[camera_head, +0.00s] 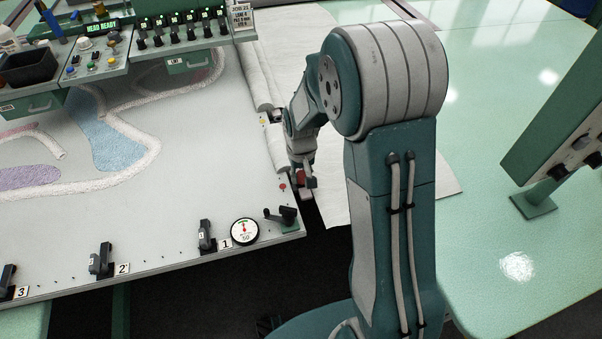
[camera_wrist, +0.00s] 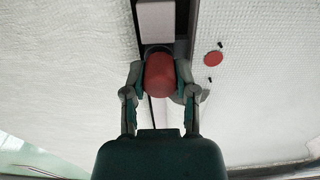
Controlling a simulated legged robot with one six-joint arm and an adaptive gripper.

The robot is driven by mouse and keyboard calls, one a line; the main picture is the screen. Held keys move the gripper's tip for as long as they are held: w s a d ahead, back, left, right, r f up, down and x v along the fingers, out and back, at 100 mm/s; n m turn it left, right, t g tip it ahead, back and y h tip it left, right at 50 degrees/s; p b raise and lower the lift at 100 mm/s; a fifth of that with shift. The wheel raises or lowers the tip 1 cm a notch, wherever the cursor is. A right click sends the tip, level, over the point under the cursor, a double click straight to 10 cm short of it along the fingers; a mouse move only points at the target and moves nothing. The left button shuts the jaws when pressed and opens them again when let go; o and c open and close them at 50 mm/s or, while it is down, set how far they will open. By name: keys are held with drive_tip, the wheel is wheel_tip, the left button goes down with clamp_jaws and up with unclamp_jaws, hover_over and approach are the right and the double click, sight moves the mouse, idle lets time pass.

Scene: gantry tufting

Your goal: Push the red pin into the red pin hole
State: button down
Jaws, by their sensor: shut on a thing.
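My gripper (camera_wrist: 160,85) is shut on the red pin (camera_wrist: 160,73), its fingers at both sides of the pin's rounded red body. In the head view the red pin (camera_head: 303,181) shows small between the fingers, at the right edge of the white tufting frame (camera_head: 225,155). A flat red disc (camera_head: 283,187) marks the frame just left of the gripper; it also shows in the wrist view (camera_wrist: 213,58), right of the pin. A grey fitting lies right behind the pin in the wrist view. The red pin hole itself is hidden, so I cannot tell how deep the pin sits.
A black crank handle (camera_head: 284,215) and a round gauge (camera_head: 244,231) sit at the frame's near right corner. Several dark clamps line the near edge. White cloth (camera_head: 335,200) lies right of the frame. A control panel (camera_head: 170,35) stands at the back left.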

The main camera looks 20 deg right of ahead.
drive_tip(key=shift+f, duration=0.25)
drive_tip(key=shift+c, duration=1.6)
unclamp_jaws()
wheel_tip(320, 180, up, 12)
